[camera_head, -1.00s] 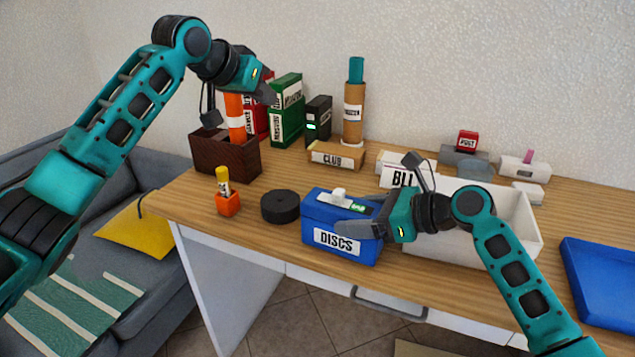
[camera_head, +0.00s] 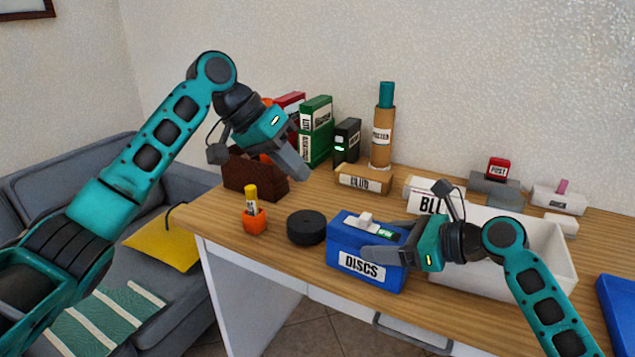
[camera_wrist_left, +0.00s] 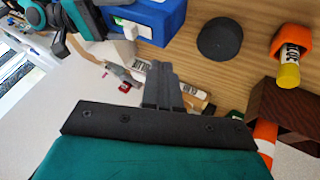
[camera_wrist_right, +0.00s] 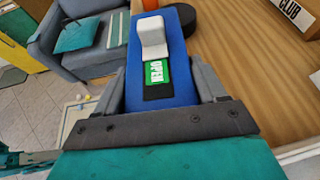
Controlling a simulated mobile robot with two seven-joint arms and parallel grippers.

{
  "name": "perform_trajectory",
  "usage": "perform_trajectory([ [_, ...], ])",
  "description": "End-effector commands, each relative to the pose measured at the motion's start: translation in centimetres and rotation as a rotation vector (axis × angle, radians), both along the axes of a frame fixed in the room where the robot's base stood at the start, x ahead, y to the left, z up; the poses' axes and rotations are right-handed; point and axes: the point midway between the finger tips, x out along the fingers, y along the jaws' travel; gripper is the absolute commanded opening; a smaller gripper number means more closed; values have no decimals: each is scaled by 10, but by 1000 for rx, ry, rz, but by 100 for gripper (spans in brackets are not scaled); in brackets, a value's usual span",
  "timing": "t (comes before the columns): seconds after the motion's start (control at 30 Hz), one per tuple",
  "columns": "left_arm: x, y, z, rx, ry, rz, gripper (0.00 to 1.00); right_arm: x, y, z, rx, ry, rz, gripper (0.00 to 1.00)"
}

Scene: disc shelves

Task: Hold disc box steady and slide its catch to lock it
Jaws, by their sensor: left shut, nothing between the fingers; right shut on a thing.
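The blue disc box (camera_head: 348,263) stands on the desk, with a "DISCS" label on its front. It also shows in the right wrist view (camera_wrist_right: 178,95). Its white catch (camera_wrist_right: 153,40) sits on top, at the end away from my right gripper, beside a green "OPEN" mark (camera_wrist_right: 157,72). My right gripper (camera_head: 388,243) is shut on the box, one finger on each side. My left gripper (camera_head: 300,172) is shut and empty, in the air above the desk, behind and left of the box. In the left wrist view its fingers (camera_wrist_left: 162,85) are together and the box shows at the top.
A black round disc (camera_head: 306,227) and an orange holder (camera_head: 255,222) with a yellow stick stand left of the box. A white bin (camera_head: 485,280) is close on the right. A cardboard tube (camera_head: 382,138), files and a "CLUB" box (camera_head: 363,180) stand behind.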

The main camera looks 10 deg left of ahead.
Motion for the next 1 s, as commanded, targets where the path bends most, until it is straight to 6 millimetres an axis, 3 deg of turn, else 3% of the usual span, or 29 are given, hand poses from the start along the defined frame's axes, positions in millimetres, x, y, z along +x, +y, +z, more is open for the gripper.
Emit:
perform_trajectory([
  [0.43,15,-53,-74,1,3,-2,0,0,0,0,0,0,0,32],
  [0.7,2,-84,-71,0,2,-1,0,0,0,0,0,0,0,32],
  [1.0,1,-88,-71,1,1,-1,0,0,0,0,0,0,0,32],
])
